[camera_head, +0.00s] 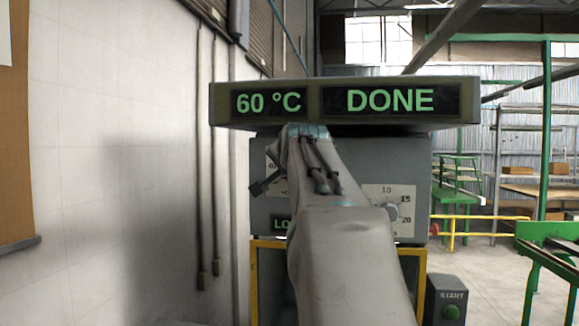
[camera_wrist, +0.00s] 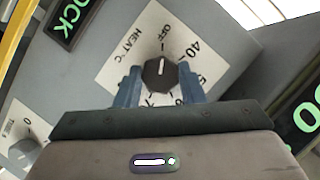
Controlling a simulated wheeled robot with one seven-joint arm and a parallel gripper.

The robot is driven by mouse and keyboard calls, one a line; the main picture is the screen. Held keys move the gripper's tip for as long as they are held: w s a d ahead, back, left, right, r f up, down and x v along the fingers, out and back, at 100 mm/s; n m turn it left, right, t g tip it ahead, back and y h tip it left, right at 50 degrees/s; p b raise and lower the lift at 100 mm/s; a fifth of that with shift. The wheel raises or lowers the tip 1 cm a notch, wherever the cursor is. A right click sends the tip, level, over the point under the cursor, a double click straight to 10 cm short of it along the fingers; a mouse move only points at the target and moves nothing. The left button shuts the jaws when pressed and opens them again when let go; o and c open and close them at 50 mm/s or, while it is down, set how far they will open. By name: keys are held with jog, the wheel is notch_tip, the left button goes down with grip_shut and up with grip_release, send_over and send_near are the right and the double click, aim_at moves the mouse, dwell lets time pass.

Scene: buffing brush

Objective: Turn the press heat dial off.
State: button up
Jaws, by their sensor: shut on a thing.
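The heat dial (camera_wrist: 160,74) is a dark faceted knob on a pale scale plate marked "HEAT °C", with OFF at the top and 40 beside it. Its white pointer line points up, about at OFF. My gripper (camera_wrist: 159,70) is shut on the dial, with one blue finger on each side of it. In the head view my arm hides the dial and most of the gripper. The press (camera_head: 340,150) is a grey box whose top display (camera_head: 345,101) reads "60 °C" and "DONE" in green.
A timer dial (camera_head: 392,211) with a pale scale is on the press front, right of my arm. A "LOCK" label (camera_wrist: 72,17) shows in the wrist view. A START box with a green button (camera_head: 452,311) stands low at right. A white wall (camera_head: 120,150) is at left.

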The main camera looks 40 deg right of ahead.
jog(key=shift+f+n, duration=0.15)
jog(key=shift+n, duration=0.15)
dwell(0.5)
jog(key=o, duration=1)
jog(key=v, duration=0.4)
jog(key=b+v, duration=0.1)
jog(key=v, duration=0.8)
jog(key=shift+s+a+r, duration=0.2)
jog(key=shift+a+r, duration=0.05)
jog(key=shift+r, duration=0.2)
